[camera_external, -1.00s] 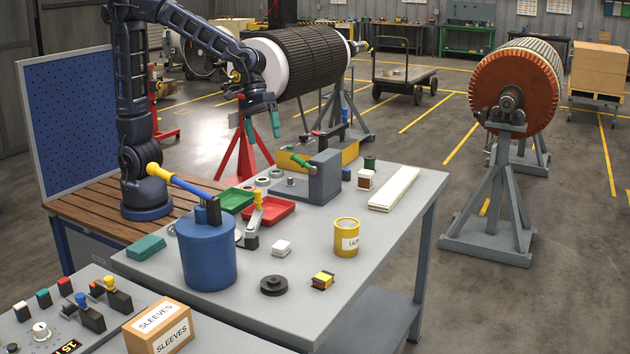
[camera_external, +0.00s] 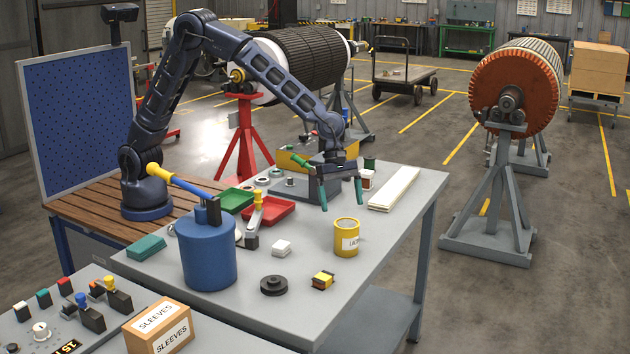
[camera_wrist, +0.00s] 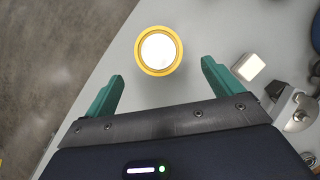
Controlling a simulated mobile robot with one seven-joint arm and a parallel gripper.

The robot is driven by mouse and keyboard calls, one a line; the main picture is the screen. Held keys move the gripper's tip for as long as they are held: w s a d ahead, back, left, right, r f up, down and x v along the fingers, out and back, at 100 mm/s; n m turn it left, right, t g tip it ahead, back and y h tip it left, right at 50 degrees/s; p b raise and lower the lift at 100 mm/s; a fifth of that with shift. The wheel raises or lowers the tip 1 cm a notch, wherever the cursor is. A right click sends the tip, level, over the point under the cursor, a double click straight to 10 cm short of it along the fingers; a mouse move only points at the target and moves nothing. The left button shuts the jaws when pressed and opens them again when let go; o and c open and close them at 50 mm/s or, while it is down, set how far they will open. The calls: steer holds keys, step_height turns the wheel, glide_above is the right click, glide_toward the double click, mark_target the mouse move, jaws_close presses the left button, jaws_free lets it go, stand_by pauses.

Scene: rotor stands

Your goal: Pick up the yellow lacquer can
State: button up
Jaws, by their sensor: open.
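My gripper (camera_external: 341,200) is open and empty, fingers pointing down, above the bench and behind the can. In the wrist view the can (camera_wrist: 158,51) shows from above as a yellow ring around a pale top. It lies ahead of the two green fingertips of my gripper (camera_wrist: 162,68), roughly centred between them, with nothing held.
A white block (camera_external: 281,247), a black round part (camera_external: 273,285) and a small yellow-black block (camera_external: 323,280) lie near the can. A grey bench fixture (camera_external: 290,187) stands behind my gripper. A white strip (camera_external: 394,188) lies on the right.

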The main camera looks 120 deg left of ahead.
mark_target(347, 236)
steer(key=shift+x, duration=5.6)
steer(key=shift+r, duration=0.1)
steer(key=c, duration=1.3)
